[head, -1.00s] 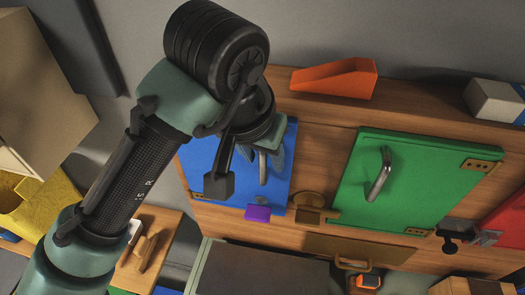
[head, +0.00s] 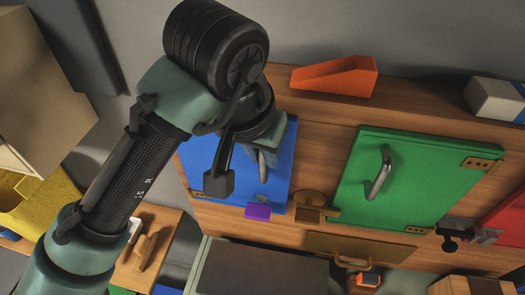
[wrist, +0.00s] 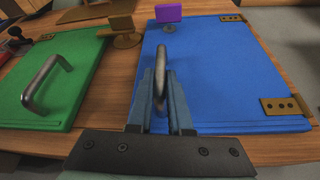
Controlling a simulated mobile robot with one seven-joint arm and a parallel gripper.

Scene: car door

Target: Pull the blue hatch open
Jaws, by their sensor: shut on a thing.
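The blue hatch (head: 283,175) is a flat blue door in the wooden cabinet front, partly hidden by my arm in the head view. It fills the right half of the wrist view (wrist: 230,70) and looks flush with the panel. Its grey bar handle (wrist: 161,62) stands out from the face. My gripper (wrist: 161,82) is shut on this handle, one finger on each side, with the handle's upper part showing beyond the fingertips. In the head view my gripper (head: 264,163) is in front of the hatch, partly hidden by my wrist.
A brown wooden latch piece (head: 309,206) and a purple block (head: 257,212) sit by the hatch's edge. Brass hinges (wrist: 287,106) are on its opposite side. A green hatch (head: 405,190) with a grey handle is beside it.

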